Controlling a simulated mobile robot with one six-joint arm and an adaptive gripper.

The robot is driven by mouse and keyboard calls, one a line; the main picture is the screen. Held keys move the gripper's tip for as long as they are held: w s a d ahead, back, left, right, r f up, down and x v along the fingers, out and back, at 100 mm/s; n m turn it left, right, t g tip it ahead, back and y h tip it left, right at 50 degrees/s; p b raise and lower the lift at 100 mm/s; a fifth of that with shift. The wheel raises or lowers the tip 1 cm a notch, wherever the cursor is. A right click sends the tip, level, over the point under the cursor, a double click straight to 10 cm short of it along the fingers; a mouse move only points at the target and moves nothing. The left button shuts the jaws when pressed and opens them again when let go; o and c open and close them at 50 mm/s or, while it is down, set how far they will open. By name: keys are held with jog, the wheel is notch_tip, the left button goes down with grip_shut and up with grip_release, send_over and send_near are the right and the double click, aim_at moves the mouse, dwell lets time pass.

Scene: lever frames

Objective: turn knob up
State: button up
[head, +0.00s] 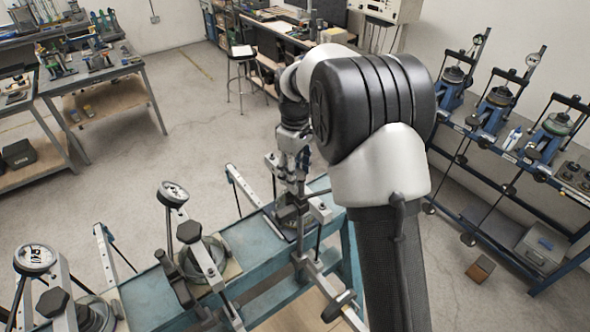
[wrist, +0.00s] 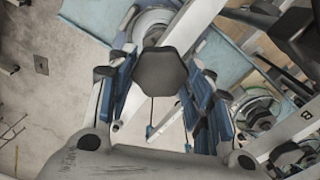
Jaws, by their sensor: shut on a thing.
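A black hexagonal knob (wrist: 160,72) sits at the end of a pale metal bar, in the upper middle of the wrist view. My gripper (wrist: 158,88) has its blue-padded fingers on either side of this knob and is shut on it. In the head view my gripper (head: 291,178) points down over the rightmost lever frame on the teal bench (head: 255,255). There the held knob is hidden behind the gripper, and my arm covers part of that frame. Whether the bar is raised or lowered is hard to tell.
Two more lever frames stand to the left, with black knobs (head: 188,232) (head: 52,303) and round dials (head: 172,194) (head: 33,258). Several similar frames line a blue rack (head: 480,135) on the right. A toolbox (head: 543,246) lies there. The floor behind the bench is clear.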

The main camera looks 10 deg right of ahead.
jog(key=shift+n, duration=2.3)
jog(key=o, duration=1.1)
notch_tip(320, 180, up, 12)
jog(key=shift+r, duration=0.1)
